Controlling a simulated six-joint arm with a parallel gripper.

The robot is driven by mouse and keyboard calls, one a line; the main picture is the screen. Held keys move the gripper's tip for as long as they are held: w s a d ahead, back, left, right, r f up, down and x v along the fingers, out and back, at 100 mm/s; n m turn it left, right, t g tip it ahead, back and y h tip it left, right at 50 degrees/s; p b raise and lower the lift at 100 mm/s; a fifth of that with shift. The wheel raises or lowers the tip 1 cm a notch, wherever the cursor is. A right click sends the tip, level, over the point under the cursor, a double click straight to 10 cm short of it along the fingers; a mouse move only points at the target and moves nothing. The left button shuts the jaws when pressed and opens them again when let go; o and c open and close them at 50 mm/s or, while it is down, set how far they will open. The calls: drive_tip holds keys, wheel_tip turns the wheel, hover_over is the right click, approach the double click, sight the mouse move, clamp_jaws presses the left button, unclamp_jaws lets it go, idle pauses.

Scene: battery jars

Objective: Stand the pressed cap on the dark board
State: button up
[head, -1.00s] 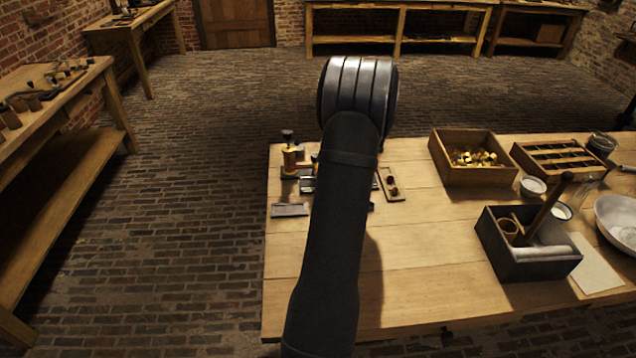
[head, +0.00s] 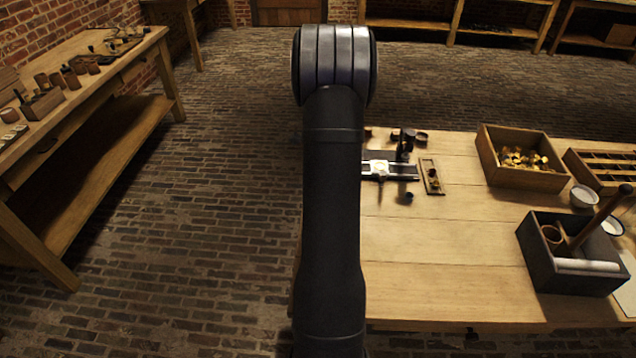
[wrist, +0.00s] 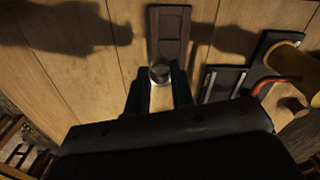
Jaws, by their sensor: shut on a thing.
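In the wrist view my gripper (wrist: 160,84) is shut on a small round greyish cap (wrist: 160,73). The cap sits between the fingertips, over the near end of a narrow dark board (wrist: 169,32) with recessed panels. I cannot tell whether the cap touches it. In the head view my own arm hides the gripper and cap. A narrow tray (head: 432,177) with small brown pieces lies right of dark and silvery metal pieces (head: 390,170).
In the wrist view a dark plate (wrist: 221,83) and a brass press (wrist: 296,68) with a reddish handle stand to the right. In the head view a wooden box (head: 521,157) of brass pieces and a dark caddy (head: 572,255) stand right. The near tabletop is clear.

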drive_tip(key=a+f, duration=0.1)
drive_tip(key=w+a+f, duration=0.1)
drive_tip(key=shift+w+a, duration=0.2)
drive_tip(key=shift+a, duration=0.2)
drive_tip(key=shift+f, duration=1.95)
drive_tip(key=shift+f, duration=0.1)
drive_tip(key=o, duration=0.9)
wheel_tip(320, 180, up, 12)
drive_tip(key=shift+r, duration=0.1)
